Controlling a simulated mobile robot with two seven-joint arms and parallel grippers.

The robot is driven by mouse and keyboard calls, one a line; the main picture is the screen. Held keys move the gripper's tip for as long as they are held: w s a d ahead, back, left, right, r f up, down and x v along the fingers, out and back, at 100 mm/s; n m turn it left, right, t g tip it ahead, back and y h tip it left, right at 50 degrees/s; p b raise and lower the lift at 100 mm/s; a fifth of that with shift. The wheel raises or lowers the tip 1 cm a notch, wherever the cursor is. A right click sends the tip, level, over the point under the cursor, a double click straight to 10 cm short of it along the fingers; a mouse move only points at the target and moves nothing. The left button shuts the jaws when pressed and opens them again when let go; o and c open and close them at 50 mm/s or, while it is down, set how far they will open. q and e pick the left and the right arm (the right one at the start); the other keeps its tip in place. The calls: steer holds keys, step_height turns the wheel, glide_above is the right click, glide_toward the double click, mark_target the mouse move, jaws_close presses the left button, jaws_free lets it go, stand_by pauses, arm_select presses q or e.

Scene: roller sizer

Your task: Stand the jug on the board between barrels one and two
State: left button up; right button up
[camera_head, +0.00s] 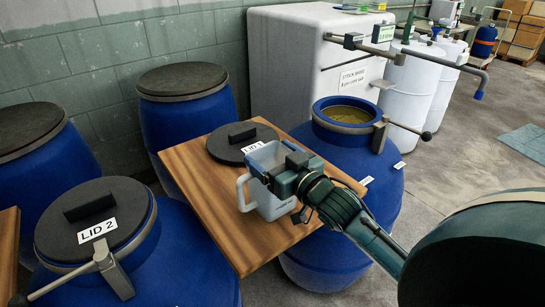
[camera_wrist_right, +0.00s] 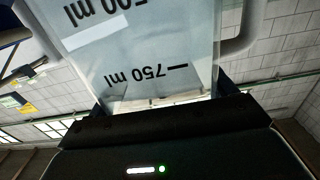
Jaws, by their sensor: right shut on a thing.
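The translucent jug (camera_head: 268,205) with a pale handle is at the board's near right part in the head view. It looks upright. My right gripper (camera_head: 290,176) is shut on its upper right side. Its measuring marks show close up in the right wrist view (camera_wrist_right: 150,55). I cannot tell whether the jug's base touches the wooden board (camera_head: 190,175). The board bridges barrel one (camera_head: 365,170), open with yellowish liquid inside, and barrel two (camera_head: 185,260), closed by lid 2 (camera_head: 92,215). My left gripper is not in view.
Lid 1 (camera_head: 225,148) lies flat on the board's far part, behind the jug. Clamp levers stick out from both barrels' rims. More closed blue barrels (camera_head: 183,95) stand along the wall. The board's left part is bare.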

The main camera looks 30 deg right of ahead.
steer(key=shift+f, duration=0.1)
steer(key=o, duration=1.9)
steer(key=shift+s, duration=0.1)
steer(key=s, duration=0.8)
steer(key=s+d+b, duration=0.1)
steer(key=s, duration=0.2)
steer(key=shift+s, duration=0.4)
